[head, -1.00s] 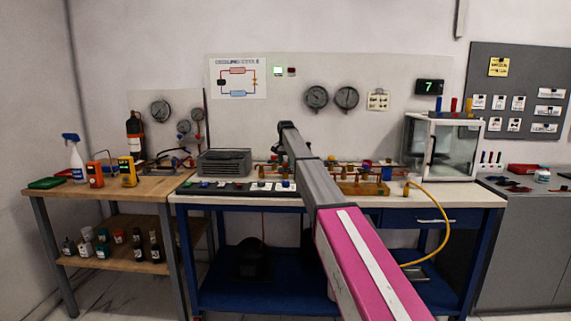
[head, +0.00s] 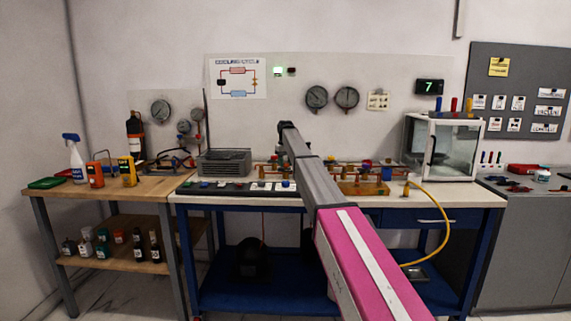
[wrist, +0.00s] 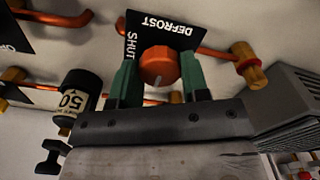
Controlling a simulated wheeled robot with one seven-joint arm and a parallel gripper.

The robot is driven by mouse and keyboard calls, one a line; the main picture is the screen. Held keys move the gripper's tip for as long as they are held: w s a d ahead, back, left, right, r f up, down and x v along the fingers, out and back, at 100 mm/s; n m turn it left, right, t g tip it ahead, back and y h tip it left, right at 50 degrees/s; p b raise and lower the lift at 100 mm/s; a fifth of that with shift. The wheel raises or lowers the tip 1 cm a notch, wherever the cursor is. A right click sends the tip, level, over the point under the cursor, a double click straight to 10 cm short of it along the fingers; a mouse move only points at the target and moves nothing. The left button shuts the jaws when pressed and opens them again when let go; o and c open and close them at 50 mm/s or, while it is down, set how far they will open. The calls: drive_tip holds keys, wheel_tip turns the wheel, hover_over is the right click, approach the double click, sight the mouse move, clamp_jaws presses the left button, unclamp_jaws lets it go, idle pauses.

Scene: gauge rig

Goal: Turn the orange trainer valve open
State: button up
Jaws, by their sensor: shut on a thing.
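In the wrist view an orange round valve knob (wrist: 157,63) with a pale mark on its face sits in front of a black label plate (wrist: 178,33). The plate reads DEFROST and SHUT. My gripper (wrist: 158,76) has its two green fingers on either side of the knob, shut on it. The pale mark points down in the picture, toward the gripper body. In the head view my arm hides the gripper and this knob.
A black cylinder labelled 50 (wrist: 77,100) stands close at left. A grey finned block (wrist: 290,100) is at right. The head view shows the blue workbench (head: 240,199).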

sight(286, 163)
drive_tip(key=shift+n, duration=0.4)
drive_tip(key=o, duration=0.9)
drive_tip(key=shift+o, duration=0.2)
drive_tip(key=shift+r, duration=0.1)
wheel_tip(286, 163, up, 11)
